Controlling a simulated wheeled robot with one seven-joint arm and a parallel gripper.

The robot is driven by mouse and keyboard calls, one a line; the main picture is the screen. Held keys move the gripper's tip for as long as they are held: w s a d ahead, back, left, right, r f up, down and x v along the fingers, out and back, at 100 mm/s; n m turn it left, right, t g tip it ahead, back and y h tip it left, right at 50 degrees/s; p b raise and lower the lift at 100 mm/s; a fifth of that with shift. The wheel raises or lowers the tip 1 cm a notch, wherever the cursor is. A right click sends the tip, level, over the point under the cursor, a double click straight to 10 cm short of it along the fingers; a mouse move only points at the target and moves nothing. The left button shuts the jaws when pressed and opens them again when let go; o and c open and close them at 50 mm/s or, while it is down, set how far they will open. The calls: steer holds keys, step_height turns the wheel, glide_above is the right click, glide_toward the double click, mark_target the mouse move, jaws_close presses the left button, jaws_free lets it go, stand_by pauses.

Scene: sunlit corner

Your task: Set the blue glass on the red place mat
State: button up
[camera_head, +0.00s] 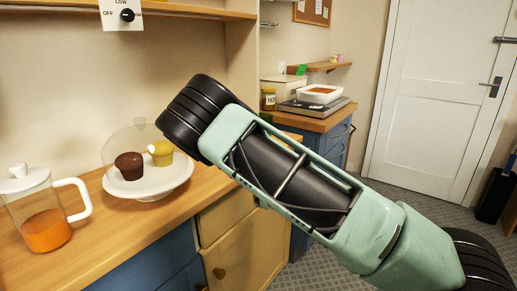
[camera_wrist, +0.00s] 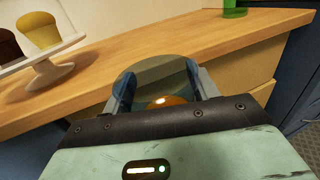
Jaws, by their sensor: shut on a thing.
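In the wrist view my gripper (camera_wrist: 163,88) is shut on a see-through, blue-tinted round glass (camera_wrist: 150,74), with one finger on each side of it. An orange-brown patch shows low inside or through the glass; I cannot tell which. The wooden counter (camera_wrist: 93,87) lies behind the glass in this view, and I cannot tell whether the glass touches it. In the head view my arm hides the gripper and the glass. No red place mat shows in either view.
A white cake stand (camera_head: 150,187) with a brown and a yellow muffin, under a clear dome, stands on the counter. A jug (camera_head: 45,212) of orange liquid is left of it. A green object (camera_wrist: 234,9) stands at the wrist view's top. Counter between stand and green object is clear.

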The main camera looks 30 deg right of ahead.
steer(key=s+a+f, duration=0.2)
steer(key=s+f, duration=0.3)
steer(key=f, duration=0.5)
steer(key=s+a+f, duration=0.3)
steer(key=s+f, duration=0.2)
steer(key=f, duration=0.5)
steer(key=shift+s+a+f, duration=0.3)
steer(key=shift+s+a, duration=0.05)
steer(key=shift+f, duration=0.1)
